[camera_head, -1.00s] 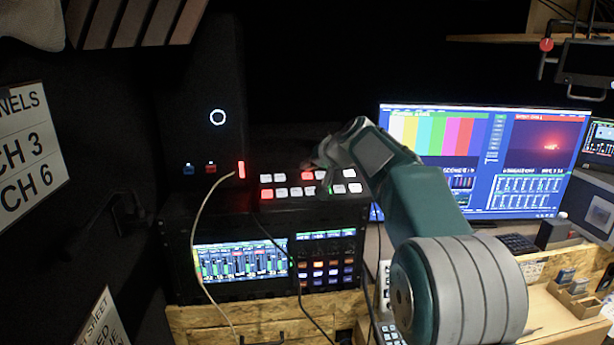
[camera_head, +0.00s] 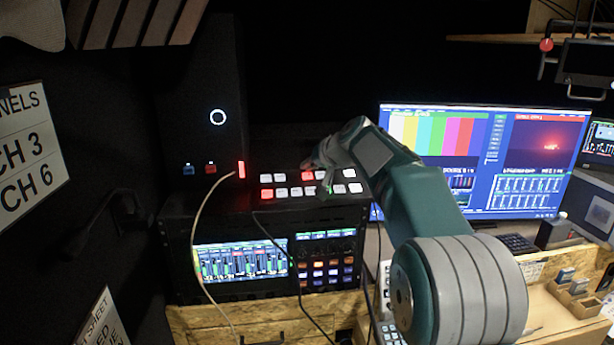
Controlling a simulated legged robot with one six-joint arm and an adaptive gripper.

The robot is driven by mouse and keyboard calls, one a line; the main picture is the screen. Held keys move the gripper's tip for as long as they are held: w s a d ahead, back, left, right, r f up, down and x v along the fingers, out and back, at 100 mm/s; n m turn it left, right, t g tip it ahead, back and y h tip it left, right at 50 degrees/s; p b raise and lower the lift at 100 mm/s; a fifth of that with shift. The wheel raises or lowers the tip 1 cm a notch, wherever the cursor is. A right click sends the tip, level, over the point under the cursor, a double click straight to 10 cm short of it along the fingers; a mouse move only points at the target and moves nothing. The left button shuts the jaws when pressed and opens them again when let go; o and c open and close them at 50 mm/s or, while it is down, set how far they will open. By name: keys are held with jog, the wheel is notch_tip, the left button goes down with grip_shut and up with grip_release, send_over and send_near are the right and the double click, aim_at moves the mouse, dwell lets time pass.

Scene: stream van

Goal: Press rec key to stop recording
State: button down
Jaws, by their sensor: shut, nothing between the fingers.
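A black switcher panel (camera_head: 326,197) with two rows of keys sits on top of the rack. Most keys glow white. One red key (camera_head: 308,176) is lit in the back row and another red key (camera_head: 267,194) at the left of the front row. I cannot read a rec label on any key. My gripper (camera_head: 316,170) is shut and empty, low over the middle of the panel, beside the back-row red key. My wrist hides some keys on the right. I cannot tell whether the fingertips touch a key.
A dark tower (camera_head: 205,130) with small blue and red buttons and a red light stands left of the panel. A pale cable (camera_head: 196,240) hangs in front of the rack screen (camera_head: 240,262). A large monitor (camera_head: 480,160) stands right, behind my arm.

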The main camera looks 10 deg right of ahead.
jog(key=shift+f, duration=0.15)
jog(key=shift+f, duration=0.2)
jog(key=shift+w+f, duration=0.15)
jog(key=shift+f, duration=0.25)
dwell(0.9)
jog(key=shift+r, duration=0.1)
jog(key=shift+s+r, duration=0.2)
jog(key=shift+r, duration=0.55)
jog(key=shift+s+r, duration=0.2)
jog(key=shift+r, duration=0.6)
jog(key=shift+s+r, duration=0.2)
jog(key=shift+r, duration=0.6)
jog(key=shift+s+r, duration=0.2)
jog(key=shift+r, duration=0.6)
